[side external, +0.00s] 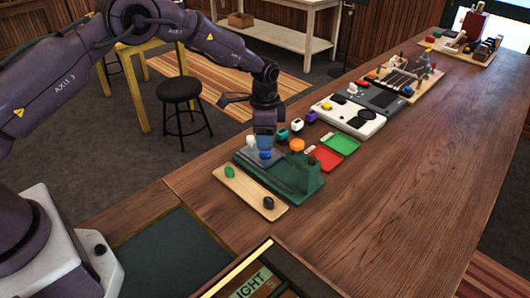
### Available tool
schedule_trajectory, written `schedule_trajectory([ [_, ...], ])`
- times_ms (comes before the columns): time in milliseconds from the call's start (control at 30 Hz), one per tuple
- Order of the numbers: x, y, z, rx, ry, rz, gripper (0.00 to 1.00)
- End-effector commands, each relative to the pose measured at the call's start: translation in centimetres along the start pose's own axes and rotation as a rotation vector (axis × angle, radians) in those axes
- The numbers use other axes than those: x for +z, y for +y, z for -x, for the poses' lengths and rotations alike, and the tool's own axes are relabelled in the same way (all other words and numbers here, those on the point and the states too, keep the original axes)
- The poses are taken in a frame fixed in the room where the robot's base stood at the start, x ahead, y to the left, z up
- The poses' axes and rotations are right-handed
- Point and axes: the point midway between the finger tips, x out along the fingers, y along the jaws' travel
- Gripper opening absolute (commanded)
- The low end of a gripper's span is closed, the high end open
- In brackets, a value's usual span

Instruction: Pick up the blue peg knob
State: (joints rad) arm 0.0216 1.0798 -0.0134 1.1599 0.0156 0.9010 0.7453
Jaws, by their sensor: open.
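The blue peg knob (265,155) sits on the grey top part of a dark green fixture (282,180) near the table's left edge. My gripper (264,145) points down directly above the blue knob, and its fingers are open. The fingers look very close to the knob; I cannot tell whether they are around it or just over it. A white knob (251,141) stands just left of the fingers on the same fixture.
A wooden strip (248,189) in front holds a green knob (229,171) and a black knob (268,202). An orange piece (297,145), a red tray (326,158) and a green tray (341,144) lie right of the fixture. The table's right side is clear.

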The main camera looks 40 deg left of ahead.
Motion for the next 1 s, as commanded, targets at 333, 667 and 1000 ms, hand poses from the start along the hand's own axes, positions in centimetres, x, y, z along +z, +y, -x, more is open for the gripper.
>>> schedule_trajectory([
  [333,-0.1,0.0,-4.2,0.000,0.000,-0.001,0.52],
  [667,-0.1,0.0,-4.2,0.000,0.001,0.000,0.25],
  [1000,-0.1,0.0,-4.2,0.000,0.000,0.000,0.00],
])
